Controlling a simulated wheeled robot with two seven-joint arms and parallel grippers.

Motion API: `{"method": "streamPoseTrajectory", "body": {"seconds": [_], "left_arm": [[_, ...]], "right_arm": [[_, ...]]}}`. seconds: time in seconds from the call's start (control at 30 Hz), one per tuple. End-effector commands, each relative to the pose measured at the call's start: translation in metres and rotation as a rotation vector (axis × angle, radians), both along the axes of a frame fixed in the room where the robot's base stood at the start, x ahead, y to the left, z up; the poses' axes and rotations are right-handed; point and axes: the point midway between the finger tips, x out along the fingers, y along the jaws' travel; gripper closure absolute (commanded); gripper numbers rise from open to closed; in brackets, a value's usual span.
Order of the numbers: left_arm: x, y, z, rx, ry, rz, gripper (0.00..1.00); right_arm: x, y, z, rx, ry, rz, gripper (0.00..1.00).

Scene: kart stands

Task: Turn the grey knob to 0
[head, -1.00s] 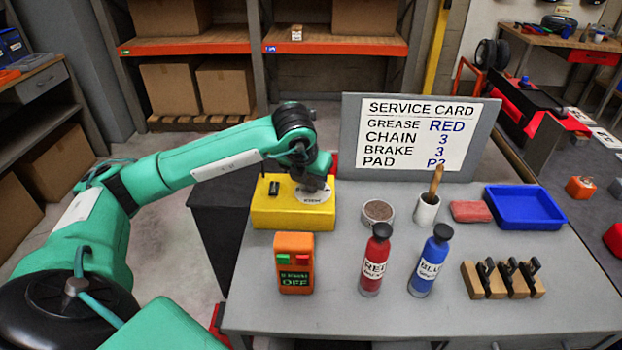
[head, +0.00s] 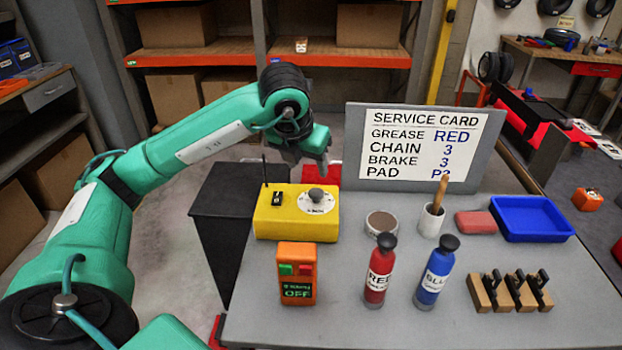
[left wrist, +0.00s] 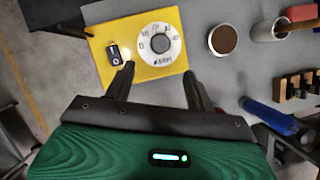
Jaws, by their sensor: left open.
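The grey knob (head: 316,194) stands on a white round dial on top of the yellow box (head: 268,222). In the left wrist view the knob (left wrist: 160,43) sits at the centre of the dial (left wrist: 160,59), whose numbers run around it, with a 0 at the left. I cannot tell where the knob points. My left gripper (head: 308,162) is open and empty, above and behind the knob in the head view, apart from it. In the left wrist view its fingertips (left wrist: 158,72) are spread, just below the dial. My right gripper is not in view.
A black switch (head: 277,198) is on the box, left of the dial. An orange control unit (head: 297,262), red bottle (head: 377,272), blue bottle (head: 435,275) and round tin (head: 381,223) stand nearby on the grey table (head: 420,335). The service card board (head: 488,150) stands behind.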

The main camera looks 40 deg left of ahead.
Motion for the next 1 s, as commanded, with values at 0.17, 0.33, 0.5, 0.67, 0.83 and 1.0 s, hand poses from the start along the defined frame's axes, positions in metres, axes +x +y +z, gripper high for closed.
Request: {"method": "streamPoseTrajectory", "body": {"seconds": [0.17,0.33,0.5,0.67,0.83,1.0], "left_arm": [[-0.009,-0.002,0.022,0.000,-0.001,-0.001,0.45],[-0.012,-0.002,0.028,0.001,0.001,0.000,0.45],[-0.012,-0.002,0.028,0.000,0.001,0.000,0.45],[-0.012,-0.002,0.028,0.000,0.001,0.000,0.45],[-0.012,-0.002,0.028,0.000,0.001,-0.001,0.45],[-0.012,-0.002,0.049,0.000,0.000,0.000,0.45]], "right_arm": [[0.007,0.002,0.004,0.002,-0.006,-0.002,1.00],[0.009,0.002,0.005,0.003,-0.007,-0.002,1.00],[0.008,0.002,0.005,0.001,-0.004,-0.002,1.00],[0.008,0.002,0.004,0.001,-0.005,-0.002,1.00],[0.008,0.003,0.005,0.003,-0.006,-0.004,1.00],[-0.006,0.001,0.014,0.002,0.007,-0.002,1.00]]}}
